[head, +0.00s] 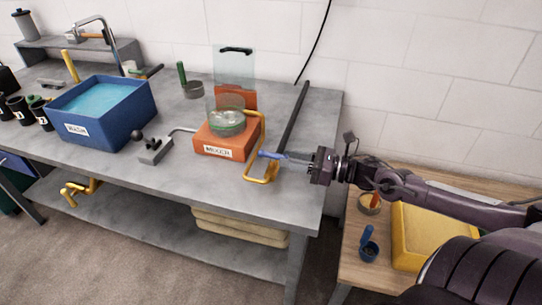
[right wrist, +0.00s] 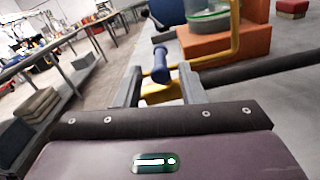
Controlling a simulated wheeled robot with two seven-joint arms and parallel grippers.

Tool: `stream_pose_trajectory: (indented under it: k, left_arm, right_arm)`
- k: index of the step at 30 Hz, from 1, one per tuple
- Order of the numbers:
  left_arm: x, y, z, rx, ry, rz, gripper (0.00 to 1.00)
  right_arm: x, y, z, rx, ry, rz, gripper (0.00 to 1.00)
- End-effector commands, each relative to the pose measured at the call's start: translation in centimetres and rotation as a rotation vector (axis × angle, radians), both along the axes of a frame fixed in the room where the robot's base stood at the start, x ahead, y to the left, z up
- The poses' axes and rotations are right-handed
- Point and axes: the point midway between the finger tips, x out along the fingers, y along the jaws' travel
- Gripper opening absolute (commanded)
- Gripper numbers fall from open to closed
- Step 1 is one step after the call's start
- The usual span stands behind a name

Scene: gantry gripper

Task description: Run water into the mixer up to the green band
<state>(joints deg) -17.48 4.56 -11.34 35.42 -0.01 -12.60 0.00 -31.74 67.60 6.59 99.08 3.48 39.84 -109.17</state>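The mixer (head: 215,145) is an orange block with a "MIXER" label, standing on the grey bench. A clear bowl with a green band (head: 228,127) sits on it; I cannot read the water level against the band. A bent yellow bar (head: 263,165) stands at the mixer's right side, with a blue handle (head: 271,155) beside it. My right gripper (head: 290,158) is right of the handle. In the right wrist view its fingers (right wrist: 160,82) are apart, with the blue handle (right wrist: 160,66) showing between and beyond them, clear of both. My left gripper is out of view.
A metal block with a black-knobbed lever (head: 154,150) and a pipe stands left of the mixer. A blue bin of water (head: 98,112) is farther left. A dark bar (head: 291,118) lies on the bench at right. A yellow tray (head: 432,238) sits on the wooden table.

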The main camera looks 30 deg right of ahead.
Motion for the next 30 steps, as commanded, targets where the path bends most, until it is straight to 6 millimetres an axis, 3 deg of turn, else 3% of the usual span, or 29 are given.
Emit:
stream_pose_trajectory:
  k: [4,12,26,30]
  left_arm:
    - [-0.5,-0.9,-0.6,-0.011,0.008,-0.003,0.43]
    - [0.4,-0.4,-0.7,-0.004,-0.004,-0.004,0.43]
    - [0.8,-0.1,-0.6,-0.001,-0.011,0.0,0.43]
    - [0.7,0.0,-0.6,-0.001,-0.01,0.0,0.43]
  right_arm:
    - [1.5,1.2,0.1,0.001,-0.006,-0.001,0.36]
    - [3.4,2.8,0.1,0.002,-0.003,-0.002,0.36]
    - [3.9,3.4,0.0,0.0,0.002,-0.001,0.36]
    - [3.9,3.4,0.0,0.001,0.001,-0.001,0.22]
